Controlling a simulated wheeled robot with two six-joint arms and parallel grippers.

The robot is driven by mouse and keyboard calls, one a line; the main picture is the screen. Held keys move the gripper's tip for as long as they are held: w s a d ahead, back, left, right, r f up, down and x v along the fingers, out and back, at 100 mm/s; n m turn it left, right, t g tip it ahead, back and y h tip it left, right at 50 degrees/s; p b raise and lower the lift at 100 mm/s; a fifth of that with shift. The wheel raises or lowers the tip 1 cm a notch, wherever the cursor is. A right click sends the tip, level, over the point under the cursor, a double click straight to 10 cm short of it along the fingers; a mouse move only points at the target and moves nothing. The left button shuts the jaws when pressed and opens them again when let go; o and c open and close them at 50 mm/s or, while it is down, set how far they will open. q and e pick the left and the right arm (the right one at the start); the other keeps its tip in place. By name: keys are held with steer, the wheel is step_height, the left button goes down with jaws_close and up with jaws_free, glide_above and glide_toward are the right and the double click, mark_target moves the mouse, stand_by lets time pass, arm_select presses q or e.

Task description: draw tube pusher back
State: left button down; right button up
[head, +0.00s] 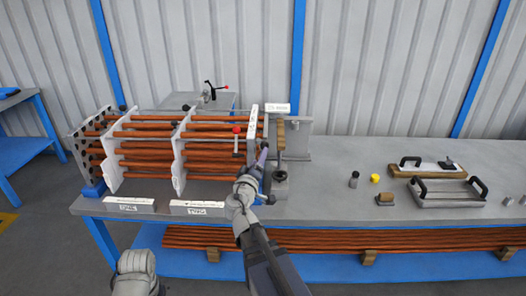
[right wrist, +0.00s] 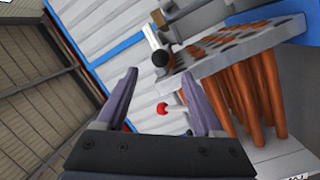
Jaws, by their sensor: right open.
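A bundle of copper-coloured tubes (head: 150,160) runs through upright pale plates on the bench. At its right end stands a grey block with brown and dark parts (head: 280,136); I cannot tell surely which part is the tube pusher. My right gripper (head: 262,158) is in front of this end, its fingers pointing up. In the right wrist view my right gripper (right wrist: 160,78) is open, with nothing held between its fingers. A red knob on a pale rod (right wrist: 162,108) shows beyond and between them, and a black ball knob (right wrist: 160,58) above.
The grey bench (head: 330,185) is clear just right of the fixture. Farther right are a yellow cap (head: 375,178), a small dark-topped cylinder (head: 353,179) and handled plates (head: 447,192). Spare tubes (head: 400,240) lie on the lower shelf. A corrugated wall stands behind.

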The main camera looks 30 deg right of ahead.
steer(key=x, duration=0.7)
steer(key=shift+w+d, duration=0.1)
steer(key=shift+w, duration=0.05)
jaws_close()
stand_by(0.3)
stand_by(0.9)
